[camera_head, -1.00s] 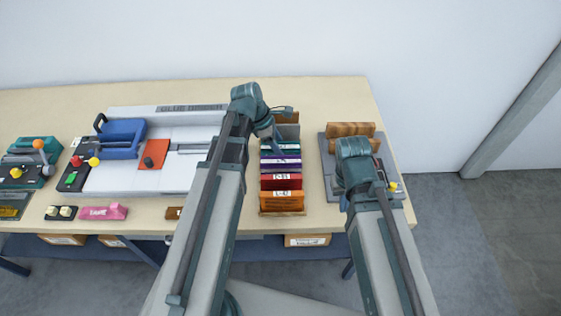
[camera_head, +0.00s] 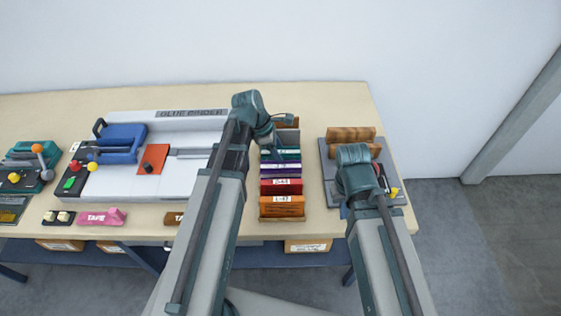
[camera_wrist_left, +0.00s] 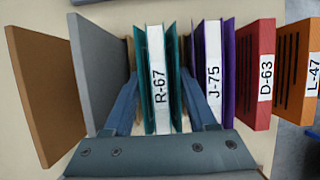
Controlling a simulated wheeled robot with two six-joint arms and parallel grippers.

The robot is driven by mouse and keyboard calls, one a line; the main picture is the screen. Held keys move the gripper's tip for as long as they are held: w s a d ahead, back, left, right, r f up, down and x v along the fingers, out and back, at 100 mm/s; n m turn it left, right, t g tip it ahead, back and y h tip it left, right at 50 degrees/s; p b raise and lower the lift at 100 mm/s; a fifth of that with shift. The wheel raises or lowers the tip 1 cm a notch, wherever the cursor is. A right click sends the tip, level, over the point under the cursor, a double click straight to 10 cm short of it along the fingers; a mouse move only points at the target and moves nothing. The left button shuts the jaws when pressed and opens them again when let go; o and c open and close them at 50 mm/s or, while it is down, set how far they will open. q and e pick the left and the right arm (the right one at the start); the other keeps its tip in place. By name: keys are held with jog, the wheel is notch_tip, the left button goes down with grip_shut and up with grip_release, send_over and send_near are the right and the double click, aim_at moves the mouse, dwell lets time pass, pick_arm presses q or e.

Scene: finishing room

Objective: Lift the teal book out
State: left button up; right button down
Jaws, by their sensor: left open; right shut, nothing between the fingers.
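The teal book (camera_wrist_left: 158,80), labelled R-67 on a white spine, stands upright in a row of books. It also shows in the head view (camera_head: 287,155), partly hidden by my left arm. My left gripper (camera_wrist_left: 158,88) is open, with one blue finger on each side of the teal book in the left wrist view. Whether the fingers touch it I cannot tell. My right gripper (camera_head: 346,211) is shut and empty, over the grey board at the right; my wrist hides most of it.
The purple book J-75 (camera_wrist_left: 213,75) stands close beside the right finger, and a grey slab (camera_wrist_left: 98,75) beside the left. Red (camera_wrist_left: 256,75) and orange (camera_wrist_left: 298,75) books follow. The glue binder (camera_head: 190,133) lies left of the row. Bare table shows behind.

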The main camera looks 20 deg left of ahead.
pick_arm(q)
grip_shut()
jog(key=shift+r, duration=0.1)
dwell(0.4)
